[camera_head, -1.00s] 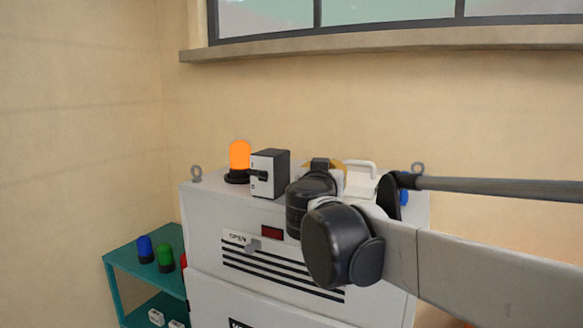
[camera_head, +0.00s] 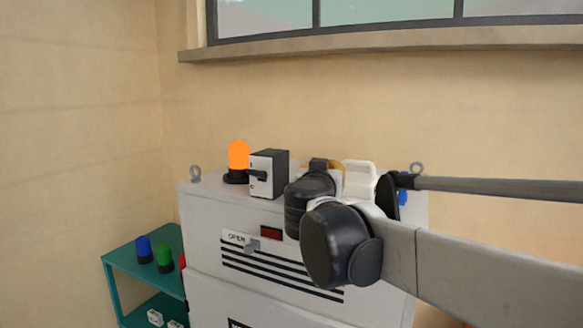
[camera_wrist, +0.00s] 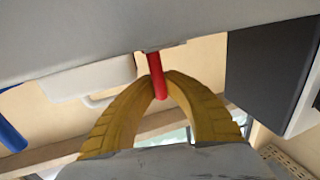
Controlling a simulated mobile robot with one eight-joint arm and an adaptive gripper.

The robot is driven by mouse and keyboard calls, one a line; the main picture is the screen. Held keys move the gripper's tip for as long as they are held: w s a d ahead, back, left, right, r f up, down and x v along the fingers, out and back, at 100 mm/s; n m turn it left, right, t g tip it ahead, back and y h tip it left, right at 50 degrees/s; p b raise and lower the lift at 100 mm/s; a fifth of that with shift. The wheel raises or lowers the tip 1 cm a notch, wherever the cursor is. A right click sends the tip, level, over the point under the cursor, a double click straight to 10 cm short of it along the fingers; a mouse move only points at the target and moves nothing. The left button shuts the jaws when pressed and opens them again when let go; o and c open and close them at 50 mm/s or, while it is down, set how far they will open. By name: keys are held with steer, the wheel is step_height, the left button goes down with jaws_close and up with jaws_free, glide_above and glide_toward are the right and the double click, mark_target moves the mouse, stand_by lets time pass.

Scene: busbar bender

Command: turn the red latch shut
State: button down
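The red latch (camera_wrist: 157,77) shows in the wrist view as a short red bar hanging from a mount on the grey machine surface. My gripper (camera_wrist: 160,80) has its two curved yellow fingers on either side of the bar, with their tips drawn together on it. The bar's end reaches a little between the fingers. In the head view only a sliver of yellow finger shows behind my dark wrist joints, and the latch is hidden there.
The grey cabinet (camera_head: 208,225) carries an orange lamp (camera_head: 238,156) and a black-and-white switch box (camera_head: 263,175), which stands close right of my fingers in the wrist view (camera_wrist: 265,70). A white handled part (camera_wrist: 90,80) and a blue part (camera_wrist: 10,135) lie left. A teal shelf (camera_head: 122,262) stands left.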

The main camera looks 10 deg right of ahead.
steer(key=c, duration=1.6)
jaws_free()
steer(key=shift+s+d, duration=0.1)
steer(key=shift+c, duration=0.2)
steer(key=shift+o, duration=1.1)
steer(key=shift+s+d, duration=0.1)
steer(key=shift+s, duration=0.05)
steer(key=shift+a, duration=0.2)
steer(key=v, duration=1.1)
steer(key=shift+s, duration=0.4)
